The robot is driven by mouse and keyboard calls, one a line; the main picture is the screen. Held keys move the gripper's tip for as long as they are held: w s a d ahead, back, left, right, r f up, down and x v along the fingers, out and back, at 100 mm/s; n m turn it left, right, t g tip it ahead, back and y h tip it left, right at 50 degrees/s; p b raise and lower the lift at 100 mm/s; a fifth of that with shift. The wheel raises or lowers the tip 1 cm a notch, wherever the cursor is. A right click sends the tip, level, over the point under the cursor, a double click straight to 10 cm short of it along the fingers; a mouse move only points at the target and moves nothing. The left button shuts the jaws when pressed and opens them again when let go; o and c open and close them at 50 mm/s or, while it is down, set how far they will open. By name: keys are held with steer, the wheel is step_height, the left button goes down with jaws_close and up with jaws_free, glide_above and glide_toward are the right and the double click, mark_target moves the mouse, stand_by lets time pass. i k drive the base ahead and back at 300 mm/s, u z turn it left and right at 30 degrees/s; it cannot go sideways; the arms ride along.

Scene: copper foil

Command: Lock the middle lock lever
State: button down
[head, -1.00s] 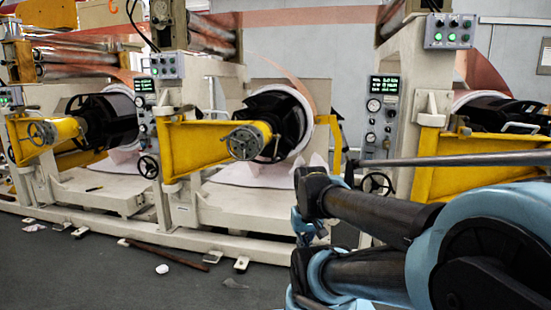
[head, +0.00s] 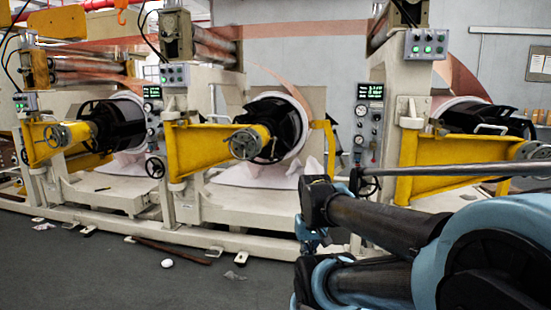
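The middle machine has a yellow swing arm (head: 197,147) that reaches right to a round hub (head: 250,142) in front of a black-cored roll (head: 279,125). A pale block and a small silver handle (head: 216,118) sit at the top of this yellow arm. A yellow bracket (head: 328,140) stands at the right side of the roll. I cannot tell for sure which small part is the middle lock lever or how it is set. My folded blue and black arm fills the lower right, well in front of the machines. My gripper's fingers cannot be made out.
Similar machines stand at the left (head: 66,142) and right (head: 440,165). A brown bar (head: 172,250), a white round item (head: 167,263) and scraps lie on the floor by the machine base. The grey floor (head: 90,280) at the lower left is mostly clear.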

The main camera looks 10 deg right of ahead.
mark_target(274, 139)
steer(key=u, duration=0.25)
steer(key=i, duration=1.2)
steer(key=z, duration=0.3)
